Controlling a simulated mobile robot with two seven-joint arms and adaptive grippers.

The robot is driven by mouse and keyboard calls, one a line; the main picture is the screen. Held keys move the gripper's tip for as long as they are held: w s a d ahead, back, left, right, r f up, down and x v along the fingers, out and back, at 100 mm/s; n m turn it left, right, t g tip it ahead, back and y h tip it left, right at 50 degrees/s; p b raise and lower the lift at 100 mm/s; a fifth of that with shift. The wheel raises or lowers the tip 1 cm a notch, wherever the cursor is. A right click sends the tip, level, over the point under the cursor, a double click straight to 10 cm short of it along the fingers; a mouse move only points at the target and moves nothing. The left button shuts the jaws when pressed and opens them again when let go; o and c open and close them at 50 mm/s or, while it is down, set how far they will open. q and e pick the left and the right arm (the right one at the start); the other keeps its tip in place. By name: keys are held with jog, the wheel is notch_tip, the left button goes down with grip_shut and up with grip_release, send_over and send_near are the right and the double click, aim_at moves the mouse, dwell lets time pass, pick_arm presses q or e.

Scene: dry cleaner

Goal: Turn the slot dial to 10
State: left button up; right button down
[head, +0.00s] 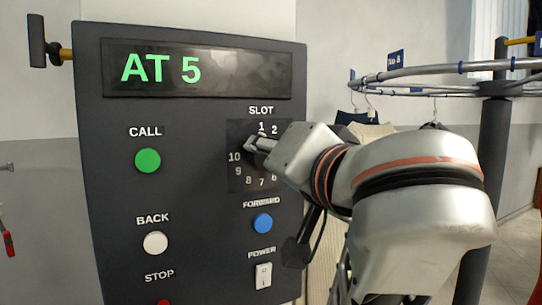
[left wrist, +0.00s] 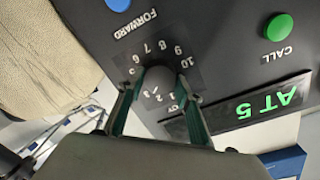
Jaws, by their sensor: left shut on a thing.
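The slot dial is a dark round knob (left wrist: 158,80) on the grey control panel (head: 200,205), ringed by white numbers. My left gripper (head: 256,145) is at the dial in the head view and hides most of the knob. In the left wrist view its two fingers (left wrist: 160,98) close on opposite sides of the knob. The numbers 1, 2 and 6 to 10 show in the head view; 3 to 5 are hidden there. I cannot tell which number the knob's mark points at. The display (head: 198,71) reads "AT 5". My right gripper is in neither view.
Green CALL button (head: 148,160), white BACK button (head: 155,243), blue FORWARD button (head: 262,223) and POWER switch (head: 263,275) are on the same panel. A garment rail (head: 440,75) with hung clothes stands behind at the right.

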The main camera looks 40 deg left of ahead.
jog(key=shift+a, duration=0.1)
pick_arm(q)
jog(key=o, duration=1.1)
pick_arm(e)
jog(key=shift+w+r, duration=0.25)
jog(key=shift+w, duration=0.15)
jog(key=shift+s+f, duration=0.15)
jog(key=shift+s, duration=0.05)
